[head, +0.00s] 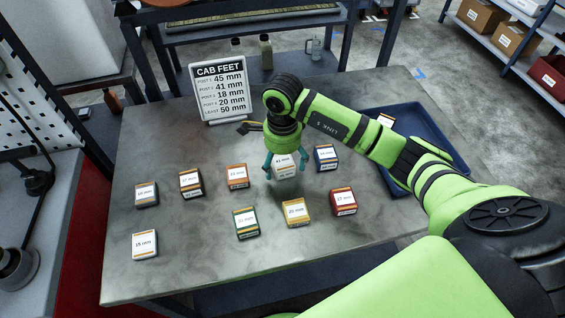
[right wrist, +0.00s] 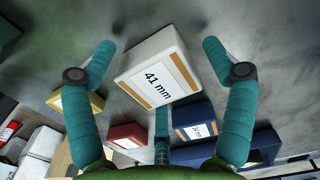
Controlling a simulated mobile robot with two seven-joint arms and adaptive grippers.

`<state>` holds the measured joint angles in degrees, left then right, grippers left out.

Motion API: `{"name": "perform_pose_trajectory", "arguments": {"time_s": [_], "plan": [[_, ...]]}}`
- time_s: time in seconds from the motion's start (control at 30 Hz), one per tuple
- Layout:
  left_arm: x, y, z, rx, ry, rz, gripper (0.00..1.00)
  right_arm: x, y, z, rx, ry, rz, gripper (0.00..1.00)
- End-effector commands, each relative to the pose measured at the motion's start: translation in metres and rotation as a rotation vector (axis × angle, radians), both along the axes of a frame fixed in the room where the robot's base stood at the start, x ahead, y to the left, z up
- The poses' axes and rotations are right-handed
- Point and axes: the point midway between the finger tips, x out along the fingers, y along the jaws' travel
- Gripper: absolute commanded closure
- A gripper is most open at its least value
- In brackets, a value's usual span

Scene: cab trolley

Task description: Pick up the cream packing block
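The cream packing block (head: 285,172) stands on the grey table under my right gripper (head: 285,166), its lower part showing between the fingers. In the right wrist view the cream block (right wrist: 150,52) carries a label reading 41 mm with an orange stripe. The fingers of my right gripper (right wrist: 160,48) are spread on either side of it, with visible gaps, and a third finger shows below it. The gripper is open and not closed on the block. My left gripper is not in view.
Several other labelled blocks stand around it, including a blue one (head: 326,158), an orange one (head: 237,177), a yellow one (head: 296,213) and a red one (head: 343,201). A dark blue tray (head: 437,135) lies at the right. A CAB FEET sign (head: 221,88) stands behind.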

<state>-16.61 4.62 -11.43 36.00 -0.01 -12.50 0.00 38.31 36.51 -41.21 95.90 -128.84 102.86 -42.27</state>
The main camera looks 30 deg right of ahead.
Motion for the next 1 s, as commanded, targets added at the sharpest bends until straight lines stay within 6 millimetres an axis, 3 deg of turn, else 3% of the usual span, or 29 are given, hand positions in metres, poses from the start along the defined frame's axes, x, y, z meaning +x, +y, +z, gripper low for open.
{"name": "perform_pose_trajectory", "arguments": {"time_s": [0.03,0.17,0.67,0.9,1.0], "plan": [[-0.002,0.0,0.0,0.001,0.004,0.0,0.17,0.0,0.0,0.0,0.0,0.0,0.0,0.42],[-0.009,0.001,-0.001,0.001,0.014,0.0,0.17,0.0,0.0,0.0,0.0,0.0,0.0,0.94],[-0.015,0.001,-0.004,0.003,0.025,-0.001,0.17,0.001,0.0,0.006,-0.001,-0.003,0.0,0.95],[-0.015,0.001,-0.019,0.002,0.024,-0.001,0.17,0.002,0.0,0.04,0.0,-0.008,0.001,0.95],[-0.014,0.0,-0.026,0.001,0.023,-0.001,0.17,-0.005,-0.024,0.051,-0.006,-0.005,-0.005,0.95]]}}
